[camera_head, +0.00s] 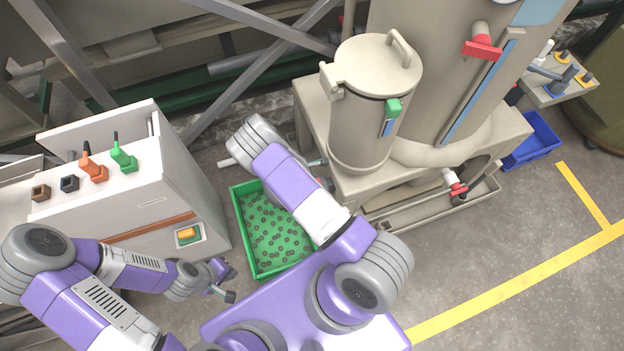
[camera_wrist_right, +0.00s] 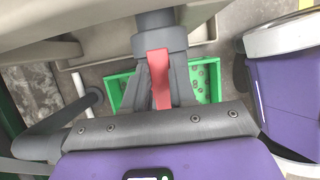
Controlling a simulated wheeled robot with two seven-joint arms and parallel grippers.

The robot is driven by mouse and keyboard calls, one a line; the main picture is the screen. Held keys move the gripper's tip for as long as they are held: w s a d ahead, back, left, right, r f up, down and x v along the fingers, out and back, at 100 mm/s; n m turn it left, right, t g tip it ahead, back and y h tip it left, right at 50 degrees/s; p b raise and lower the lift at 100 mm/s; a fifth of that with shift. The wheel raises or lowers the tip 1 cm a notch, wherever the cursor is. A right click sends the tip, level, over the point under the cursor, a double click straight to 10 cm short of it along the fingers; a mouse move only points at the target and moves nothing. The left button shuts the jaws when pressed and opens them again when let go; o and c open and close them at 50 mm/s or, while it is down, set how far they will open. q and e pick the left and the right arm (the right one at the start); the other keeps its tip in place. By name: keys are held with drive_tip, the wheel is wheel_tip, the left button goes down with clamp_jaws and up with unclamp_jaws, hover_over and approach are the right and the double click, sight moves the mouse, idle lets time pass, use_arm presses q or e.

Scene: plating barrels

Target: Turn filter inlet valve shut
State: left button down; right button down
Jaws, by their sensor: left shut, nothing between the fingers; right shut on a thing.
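In the right wrist view a red valve lever (camera_wrist_right: 159,78) hangs from a grey round valve body (camera_wrist_right: 160,35). My right gripper (camera_wrist_right: 161,95) is shut around this lever, one dark finger on each side. In the head view the right hand and this valve are mostly hidden behind my own right arm, beside the stand of the lidded beige filter vessel (camera_head: 365,135). My left gripper (camera_head: 226,283) is shut and empty, low in front of the white cabinet and left of the green bin, far from the valve.
A green bin (camera_head: 240,232) of small dark parts stands on the floor below my right arm. A white cabinet (camera_head: 150,185) with green and orange levers is at the left. Other red handles (camera_head: 483,48) show on the large tank and lower pipe.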

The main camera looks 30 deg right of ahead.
drive_tip(key=shift+m, duration=0.3)
drive_tip(key=m, duration=0.1)
drive_tip(key=m+g+b, duration=0.1)
drive_tip(key=m, duration=0.1)
drive_tip(key=shift+s+a+m+y, duration=0.1)
drive_tip(key=shift+s+m+y, duration=0.2)
drive_tip(key=shift+y, duration=0.1)
drive_tip(key=m, duration=0.1)
drive_tip(key=m+g+b, duration=0.1)
drive_tip(key=m, duration=0.1)
drive_tip(key=m+y, duration=0.1)
drive_tip(key=shift+s+a+m+g, duration=0.2)
drive_tip(key=shift+a+m+g, duration=0.1)
drive_tip(key=m, duration=0.1)
drive_tip(key=m+y+b, duration=0.1)
drive_tip(key=m, duration=0.1)
drive_tip(key=m+y, duration=0.1)
drive_tip(key=shift+s+a+g, duration=0.15)
drive_tip(key=shift+a+g, duration=0.15)
drive_tip(key=shift+a, duration=0.05)
drive_tip(key=shift+a+m+y+b, duration=0.2)
drive_tip(key=shift+m+y+b, duration=0.15)
drive_tip(key=shift+m, duration=0.9)
drive_tip(key=shift+a+m+y+b, duration=0.2)
drive_tip(key=shift+m+y, duration=0.25)
drive_tip(key=shift+m, duration=0.8)
drive_tip(key=c, duration=0.9)
unclamp_jaws()
